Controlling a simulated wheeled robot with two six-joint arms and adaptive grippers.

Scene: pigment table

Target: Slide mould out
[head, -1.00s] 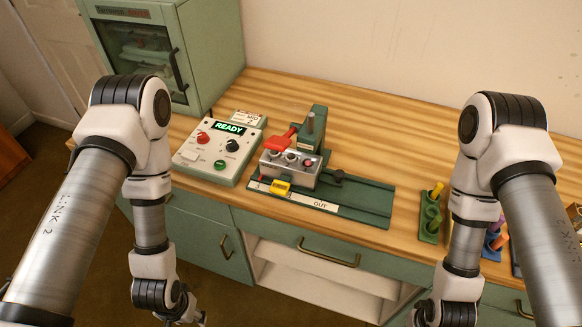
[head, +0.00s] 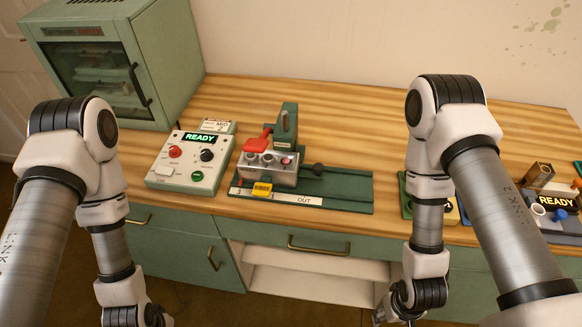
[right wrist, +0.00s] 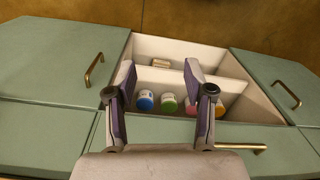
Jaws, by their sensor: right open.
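The mould (head: 272,173) is a grey metal block with round holes on top. It sits toward the left part of a green slide base (head: 345,192), whose white strip reads OUT (head: 304,201). A red handle (head: 258,143) lies above the block, before a green upright post (head: 286,125). A yellow tag (head: 262,189) is at the front. My right gripper (right wrist: 160,78) is open and empty, out in front of the cabinet and away from the mould. My left gripper's fingers are below the head view's lower edge.
A control box (head: 190,160) showing READY stands left of the slide, and a green glass-doored cabinet (head: 165,60) behind it. A second READY box (head: 557,212) is at far right. An open shelf (right wrist: 185,48) holds small jars. Bare wood lies behind the slide.

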